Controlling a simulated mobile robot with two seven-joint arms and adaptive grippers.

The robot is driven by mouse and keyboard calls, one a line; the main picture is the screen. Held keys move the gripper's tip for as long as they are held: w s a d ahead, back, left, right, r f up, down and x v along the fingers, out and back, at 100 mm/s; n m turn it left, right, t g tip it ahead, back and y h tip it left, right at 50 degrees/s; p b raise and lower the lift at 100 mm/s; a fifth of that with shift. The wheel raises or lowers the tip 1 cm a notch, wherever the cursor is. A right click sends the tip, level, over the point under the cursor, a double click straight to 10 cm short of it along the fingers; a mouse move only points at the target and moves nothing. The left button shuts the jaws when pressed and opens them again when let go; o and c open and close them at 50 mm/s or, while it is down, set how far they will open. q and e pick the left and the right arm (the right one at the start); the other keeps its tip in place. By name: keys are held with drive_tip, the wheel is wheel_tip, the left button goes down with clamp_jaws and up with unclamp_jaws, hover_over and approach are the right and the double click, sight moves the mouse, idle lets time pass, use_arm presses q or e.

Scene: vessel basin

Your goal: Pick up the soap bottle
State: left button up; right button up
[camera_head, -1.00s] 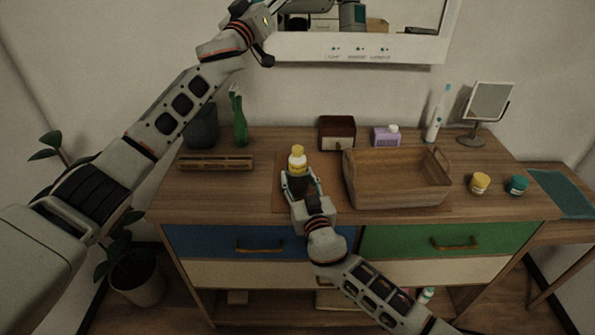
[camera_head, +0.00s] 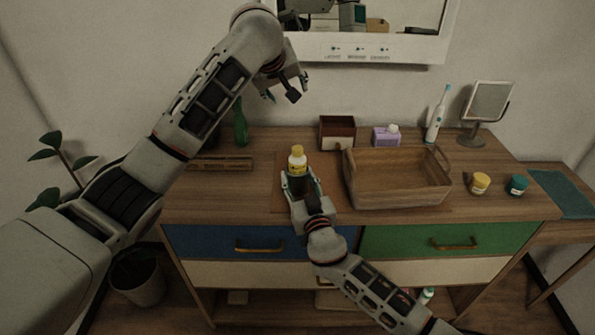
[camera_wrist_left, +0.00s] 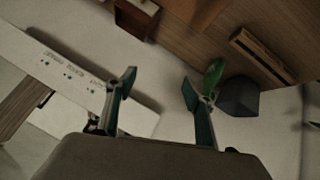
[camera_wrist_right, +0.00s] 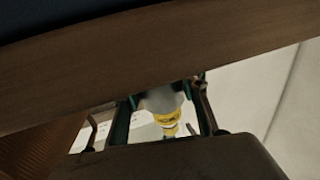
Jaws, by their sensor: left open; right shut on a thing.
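A small bottle with a yellow cap and yellow label (camera_head: 297,160) stands upright at the middle of the dresser, left of the wooden tray; I take it as the soap bottle, though its label is too small to read. My right gripper (camera_head: 300,184) is shut on its lower body, which the fingers partly hide. In the right wrist view the bottle (camera_wrist_right: 169,117) shows between the two fingers (camera_wrist_right: 165,95). I cannot tell whether its base touches the dresser. My left gripper (camera_head: 284,92) is open and empty, high in front of the wall; its spread fingers show in the left wrist view (camera_wrist_left: 158,88).
The wooden tray (camera_head: 398,199) is close right of the bottle. A green bottle (camera_head: 240,125) stands left. Two jars (camera_head: 480,183) (camera_head: 517,186) sit right.

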sight(297, 148)
use_arm(q)
drive_tip(key=s+d+f+m+g, duration=0.1)
drive_tip(key=s+m+g, duration=0.15)
drive_tip(key=s, duration=0.35)
drive_tip(key=s+f+m+g, duration=0.2)
drive_tip(key=s+m, duration=0.2)
drive_tip(key=s, duration=0.1)
drive_tip(key=shift+y, duration=0.4)
drive_tip(key=x, duration=0.5)
drive_tip(key=shift+d+f, duration=0.15)
drive_tip(key=shift+f, duration=0.25)
drive_tip(key=shift+w+x, duration=0.15)
drive_tip(key=shift+x, duration=1.25)
drive_tip(key=shift+w+x, duration=0.15)
drive_tip(key=shift+x, duration=1.25)
drive_tip(key=shift+d+r, duration=0.15)
clamp_jaws()
